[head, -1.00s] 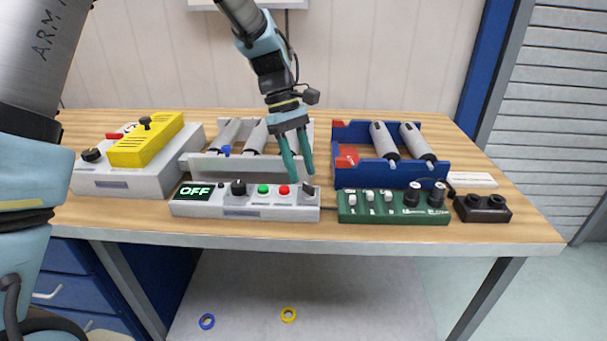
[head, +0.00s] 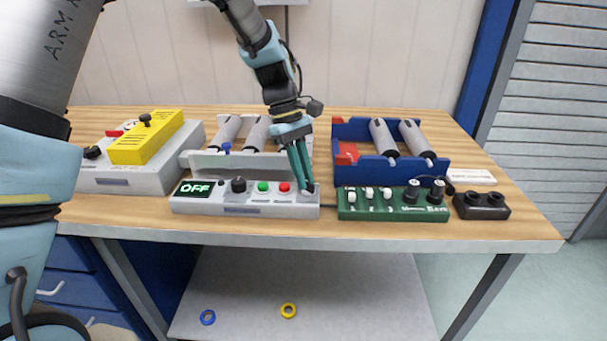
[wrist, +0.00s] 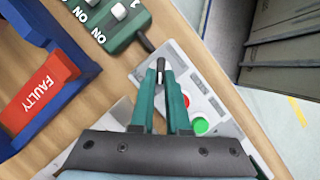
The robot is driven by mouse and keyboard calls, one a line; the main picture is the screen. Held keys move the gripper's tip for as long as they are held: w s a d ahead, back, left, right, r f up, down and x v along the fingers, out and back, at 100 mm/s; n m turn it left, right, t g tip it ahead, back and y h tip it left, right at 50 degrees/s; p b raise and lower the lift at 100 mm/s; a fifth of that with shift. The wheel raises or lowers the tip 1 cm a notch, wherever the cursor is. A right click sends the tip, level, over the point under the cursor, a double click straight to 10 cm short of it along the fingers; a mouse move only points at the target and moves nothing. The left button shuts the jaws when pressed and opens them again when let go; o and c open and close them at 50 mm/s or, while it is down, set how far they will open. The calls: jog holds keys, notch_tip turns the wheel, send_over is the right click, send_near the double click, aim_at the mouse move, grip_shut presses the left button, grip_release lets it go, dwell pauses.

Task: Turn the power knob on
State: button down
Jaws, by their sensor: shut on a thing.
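The white control box (head: 245,211) stands near the bench's front edge. Its display (head: 195,189) reads OFF. A black round knob (head: 238,185), a green button (head: 262,187) and a red button (head: 284,187) sit along its top. At its right end is a small dark knob (head: 309,187), mostly covered by my fingers. My gripper (head: 306,187) points down with its green fingers shut on this end knob. In the wrist view, my gripper (wrist: 161,75) has the knob (wrist: 161,64) between its fingertips.
A green switch box (head: 390,213) stands just to the right, with a blue rack (head: 377,171) of grey cylinders behind it. A white rack (head: 208,165) of cylinders stands behind the control box. A grey-and-yellow unit (head: 140,183) is at left.

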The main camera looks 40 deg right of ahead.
jog(key=shift+r+m, duration=0.1)
jog(key=shift+m, duration=0.3)
jog(key=m+p, duration=0.1)
jog(key=m+y+p, duration=0.1)
jog(key=shift+d+m, duration=0.25)
jog(key=shift+m, duration=0.05)
jog(key=m, duration=0.2)
jog(key=m+y+p, duration=0.1)
jog(key=m+t+y+p, duration=0.1)
jog(key=m, duration=0.1)
jog(key=shift+s+d+m, duration=0.15)
jog(key=shift+d+m, duration=0.15)
jog(key=shift+d, duration=0.05)
jog(key=m, duration=0.1)
jog(key=m+t, duration=0.1)
jog(key=m, duration=0.1)
jog(key=m+y, duration=0.1)
jog(key=shift+s+d+p, duration=0.15)
jog(key=shift+s+p, duration=0.1)
jog(key=shift+p, duration=0.1)
jog(key=shift+s+d+m+t+y, duration=0.15)
jog(key=shift+m+t, duration=0.4)
jog(key=shift+m, duration=0.7)
jog(key=shift+s+m+t+y, duration=0.1)
jog(key=shift+m+t+y, duration=0.3)
jog(key=shift+m, duration=0.85)
jog(key=c, duration=0.9)
grip_release()
